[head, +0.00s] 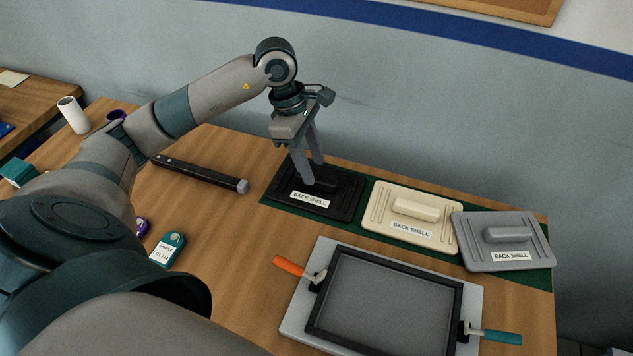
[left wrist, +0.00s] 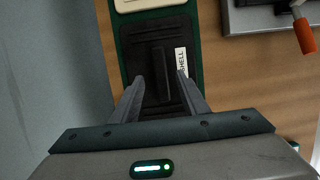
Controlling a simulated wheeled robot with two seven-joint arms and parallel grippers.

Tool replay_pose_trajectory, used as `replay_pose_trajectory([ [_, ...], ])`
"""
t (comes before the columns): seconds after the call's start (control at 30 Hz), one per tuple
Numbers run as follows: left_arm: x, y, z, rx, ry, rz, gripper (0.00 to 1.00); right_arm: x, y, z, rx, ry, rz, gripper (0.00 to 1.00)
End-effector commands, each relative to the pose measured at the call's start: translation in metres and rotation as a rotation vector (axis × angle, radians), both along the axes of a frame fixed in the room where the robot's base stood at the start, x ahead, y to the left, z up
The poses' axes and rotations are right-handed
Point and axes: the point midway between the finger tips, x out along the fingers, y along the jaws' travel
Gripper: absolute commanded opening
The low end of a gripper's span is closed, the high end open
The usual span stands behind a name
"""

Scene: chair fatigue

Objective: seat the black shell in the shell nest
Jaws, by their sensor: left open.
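The black shell (head: 335,201) lies flat on a green mat at the back of the table, labelled "BACK SHELL", with a raised bar on top. It also shows in the left wrist view (left wrist: 146,44). My left gripper (head: 316,179) is open and points down over the black shell. In the left wrist view its fingers (left wrist: 156,84) stand on either side of the shell's bar; whether they touch it I cannot tell. The shell nest (head: 383,300), a grey plate with a black raised frame, stands at the front right and is empty. My right gripper is not in view.
A cream shell (head: 385,233) and a grey shell (head: 480,252) lie right of the black one on the green mat (head: 277,197). The nest has an orange-handled clamp (head: 290,267) and a teal-handled clamp (head: 497,337). A dark bar (head: 197,173) lies left; a teal tag (head: 167,250) lies nearer.

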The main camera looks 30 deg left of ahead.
Motion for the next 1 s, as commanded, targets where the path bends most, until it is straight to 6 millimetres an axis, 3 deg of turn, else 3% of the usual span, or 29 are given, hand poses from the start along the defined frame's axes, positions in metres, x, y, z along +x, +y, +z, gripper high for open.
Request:
replay_pose_trajectory([
  [0.3,0.000,-0.006,-0.028,0.000,0.002,-0.001,0.41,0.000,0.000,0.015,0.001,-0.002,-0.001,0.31],
  [0.77,0.000,-0.007,-0.029,0.000,0.000,-0.001,0.41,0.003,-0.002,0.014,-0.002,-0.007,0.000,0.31],
  [0.8,0.000,-0.007,-0.029,0.000,0.000,-0.001,0.38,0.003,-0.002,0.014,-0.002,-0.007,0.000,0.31],
  [0.97,0.000,-0.007,-0.029,0.000,0.000,0.000,0.00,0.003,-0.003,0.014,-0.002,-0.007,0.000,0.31],
  [1.0,0.000,-0.007,-0.029,0.000,0.000,0.000,0.00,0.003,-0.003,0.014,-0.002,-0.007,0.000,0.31],
])
